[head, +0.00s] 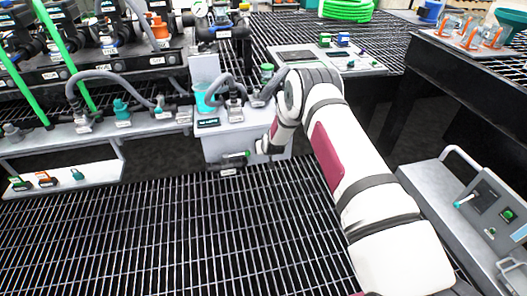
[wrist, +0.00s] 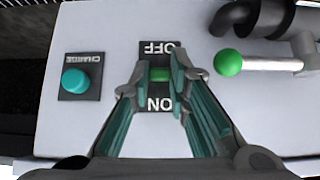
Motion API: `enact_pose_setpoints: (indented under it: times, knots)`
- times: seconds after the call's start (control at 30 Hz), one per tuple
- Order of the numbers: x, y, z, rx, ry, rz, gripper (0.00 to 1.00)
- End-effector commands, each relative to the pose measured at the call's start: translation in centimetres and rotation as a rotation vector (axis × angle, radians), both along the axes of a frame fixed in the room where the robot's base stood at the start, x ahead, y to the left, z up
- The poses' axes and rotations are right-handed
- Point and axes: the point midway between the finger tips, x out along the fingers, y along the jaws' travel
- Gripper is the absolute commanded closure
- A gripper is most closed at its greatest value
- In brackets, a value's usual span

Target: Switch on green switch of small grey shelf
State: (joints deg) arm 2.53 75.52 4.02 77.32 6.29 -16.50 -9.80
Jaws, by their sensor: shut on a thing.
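The small grey shelf (head: 216,143) stands in the middle of the head view, and its pale grey face (wrist: 225,110) fills most of the wrist view. A dark switch plate (wrist: 160,103) on it reads OFF at the top and ON at the bottom, both upside down. The green switch (wrist: 160,75) shows between these words, nearer to OFF. My gripper (wrist: 161,79) is shut on the switch, with a fingertip at each side. In the head view my arm's end is at the shelf's front, and the switch cannot be made out there.
A teal CHARGE button (wrist: 75,81) is left of the switch. A green-knobbed lever (wrist: 229,62) is to the right, with a dark hose (wrist: 262,18) above it. The grated floor (head: 170,240) in front is clear. A grey cart (head: 435,190) stands at the right.

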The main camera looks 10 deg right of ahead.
Motion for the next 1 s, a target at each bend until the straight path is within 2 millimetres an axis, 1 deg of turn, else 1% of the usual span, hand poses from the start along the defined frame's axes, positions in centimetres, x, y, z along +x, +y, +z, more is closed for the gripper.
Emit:
enact_pose_setpoints:
  times: [0.33,0.8,0.83,0.87,0.9,1.0]
  knots:
    - [0.26,0.00,0.35,0.000,0.102,0.000,1.00]
    - [0.24,-0.02,0.34,0.000,0.114,0.000,1.00]
    - [0.25,-0.02,0.33,0.000,0.114,0.000,0.79]
    - [0.25,-0.02,0.33,0.000,0.114,0.000,0.72]
    - [0.25,-0.02,0.33,0.000,0.114,0.000,0.63]
    - [0.26,-0.02,0.36,0.000,0.114,0.000,0.63]
